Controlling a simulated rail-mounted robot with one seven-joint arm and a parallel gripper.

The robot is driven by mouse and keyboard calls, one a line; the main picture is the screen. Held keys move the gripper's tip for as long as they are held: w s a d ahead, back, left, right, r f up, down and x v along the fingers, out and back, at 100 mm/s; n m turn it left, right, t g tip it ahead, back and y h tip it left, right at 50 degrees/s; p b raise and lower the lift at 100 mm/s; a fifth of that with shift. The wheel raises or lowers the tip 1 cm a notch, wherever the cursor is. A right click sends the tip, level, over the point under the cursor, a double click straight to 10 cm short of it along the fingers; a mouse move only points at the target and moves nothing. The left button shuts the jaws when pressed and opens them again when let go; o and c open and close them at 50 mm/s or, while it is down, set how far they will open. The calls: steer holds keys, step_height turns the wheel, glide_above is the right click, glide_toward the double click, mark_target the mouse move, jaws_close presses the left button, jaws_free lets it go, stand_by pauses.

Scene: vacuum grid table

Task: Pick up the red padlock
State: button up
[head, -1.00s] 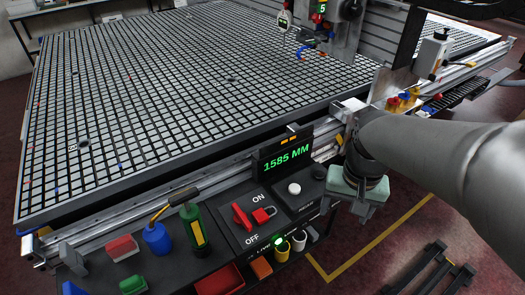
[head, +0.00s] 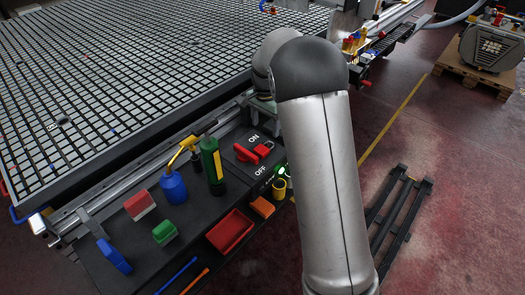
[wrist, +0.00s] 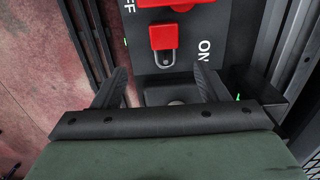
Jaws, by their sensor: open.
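The red padlock (wrist: 164,37) lies on the dark switch panel in the wrist view, its silver shackle toward my gripper. In the head view the padlock (head: 263,150) shows beside the red switch handle (head: 243,153), between the ON and OFF labels. The handle (wrist: 168,3) is cut by the top edge of the wrist view. My gripper (wrist: 161,84) is open and empty, its two fingers spread apart. The padlock lies beyond the fingertips in the picture, between their lines and not visibly touched. In the head view my arm hides the gripper's fingers.
The grid table (head: 130,75) lies behind. A dark rail (wrist: 297,45) runs along the panel's right in the wrist view.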

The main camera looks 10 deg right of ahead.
glide_above(262, 148)
steer(key=f, duration=0.3)
steer(key=d+f, duration=0.1)
steer(key=shift+s+f, duration=0.25)
steer(key=shift+f, duration=0.05)
steer(key=shift+w+a+f, duration=0.1)
steer(key=shift+a+f, duration=0.05)
steer(key=shift+f, duration=0.7)
steer(key=shift+w+a+f, duration=0.1)
steer(key=shift+a+f, duration=0.05)
steer(key=shift+f, duration=0.75)
steer(key=shift+a+f, duration=0.15)
steer(key=shift+f, duration=0.7)
steer(key=c, duration=1.2)
